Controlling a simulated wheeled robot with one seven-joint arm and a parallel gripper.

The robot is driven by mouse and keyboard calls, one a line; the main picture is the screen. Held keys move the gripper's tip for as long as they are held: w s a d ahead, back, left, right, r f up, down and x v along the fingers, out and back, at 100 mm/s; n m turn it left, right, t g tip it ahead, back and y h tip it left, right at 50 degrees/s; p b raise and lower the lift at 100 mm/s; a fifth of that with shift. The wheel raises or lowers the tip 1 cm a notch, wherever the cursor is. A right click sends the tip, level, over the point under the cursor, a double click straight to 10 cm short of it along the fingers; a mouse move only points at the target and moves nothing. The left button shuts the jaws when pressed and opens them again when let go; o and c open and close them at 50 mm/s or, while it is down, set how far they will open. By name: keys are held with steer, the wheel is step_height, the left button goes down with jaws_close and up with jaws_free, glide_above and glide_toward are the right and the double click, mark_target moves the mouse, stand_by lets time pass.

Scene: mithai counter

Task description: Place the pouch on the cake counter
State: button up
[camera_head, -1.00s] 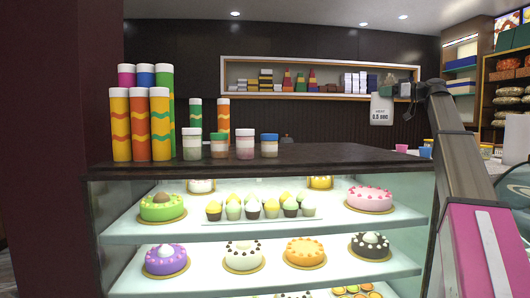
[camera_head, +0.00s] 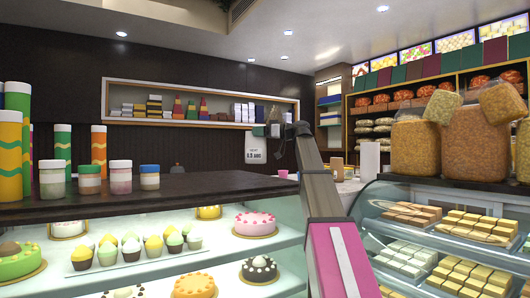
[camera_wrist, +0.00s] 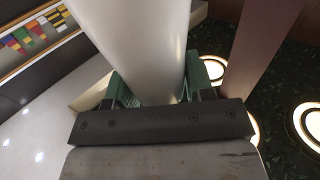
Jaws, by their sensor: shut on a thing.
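The pale pouch (camera_head: 256,150), with small dark print, hangs from my gripper (camera_head: 258,131) in the head view. It is upright, beyond and above the back edge of the cake counter (camera_head: 235,182). The wrist view shows the pouch (camera_wrist: 140,45) large and grey-white between the green-padded fingers of my gripper (camera_wrist: 158,88), which are shut on it. The cake counter has a dark flat top and glass shelves of cakes below. The pouch appears apart from the counter top.
Small lidded jars (camera_head: 120,178) and tall patterned tubes (camera_head: 15,140) stand on the counter's left part. Its right part is bare. A glass sweets case (camera_head: 440,205) with big snack jars (camera_head: 420,148) is at right. A wall shelf (camera_head: 200,122) is behind.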

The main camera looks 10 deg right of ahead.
steer(key=w+d+f, duration=0.2)
steer(key=d+f, duration=0.2)
steer(key=f, duration=0.3)
steer(key=shift+w+d+f, duration=0.15)
steer(key=shift+w+d, duration=0.25)
steer(key=shift+f, duration=0.15)
steer(key=o, duration=1.1)
steer(key=v, duration=1.2)
